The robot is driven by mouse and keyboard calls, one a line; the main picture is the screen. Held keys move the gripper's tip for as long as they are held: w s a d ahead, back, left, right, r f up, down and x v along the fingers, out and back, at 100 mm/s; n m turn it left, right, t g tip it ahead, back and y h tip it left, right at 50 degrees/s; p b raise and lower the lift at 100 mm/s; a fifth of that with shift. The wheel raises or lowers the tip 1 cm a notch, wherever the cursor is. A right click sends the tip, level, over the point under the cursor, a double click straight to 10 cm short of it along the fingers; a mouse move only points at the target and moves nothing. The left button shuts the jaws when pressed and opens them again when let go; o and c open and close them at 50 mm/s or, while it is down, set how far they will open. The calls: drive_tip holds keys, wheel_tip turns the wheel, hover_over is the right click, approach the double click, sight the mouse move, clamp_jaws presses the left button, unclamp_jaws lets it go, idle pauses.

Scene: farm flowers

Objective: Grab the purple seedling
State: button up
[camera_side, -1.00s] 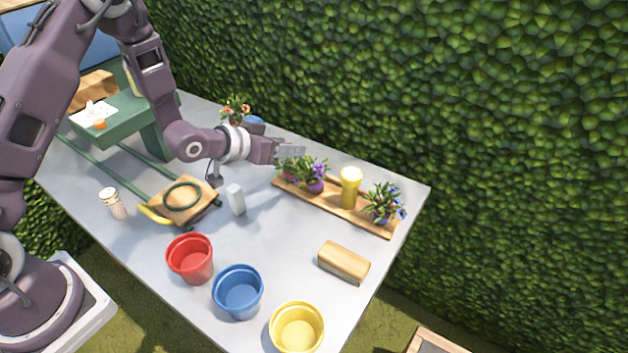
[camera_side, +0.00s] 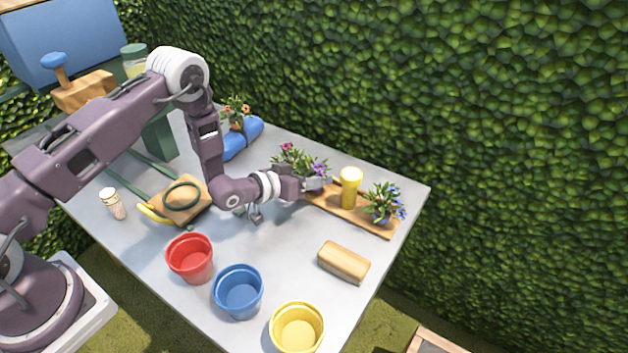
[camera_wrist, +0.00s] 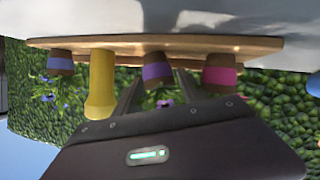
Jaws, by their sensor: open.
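The purple seedling (camera_side: 320,169) stands on the wooden board, its pot mostly hidden behind my gripper in the side view. In the wrist view, which is upside down, its pot with a purple band (camera_wrist: 157,71) appears between my two fingers. My gripper (camera_side: 322,184) is open, low at the board and level with the pot. In the wrist view the fingers (camera_wrist: 160,84) reach to either side of the pot; whether they touch it I cannot tell.
On the board (camera_side: 355,216) are a pink seedling (camera_side: 287,149), a yellow cylinder (camera_side: 350,188) and a blue seedling (camera_side: 384,203). Red (camera_side: 190,258), blue (camera_side: 238,291) and yellow (camera_side: 297,327) pots and a wooden block (camera_side: 343,262) stand nearer the front. A hedge rises behind.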

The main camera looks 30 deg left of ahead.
clamp_jaws()
drive_tip(key=shift+r, duration=0.15)
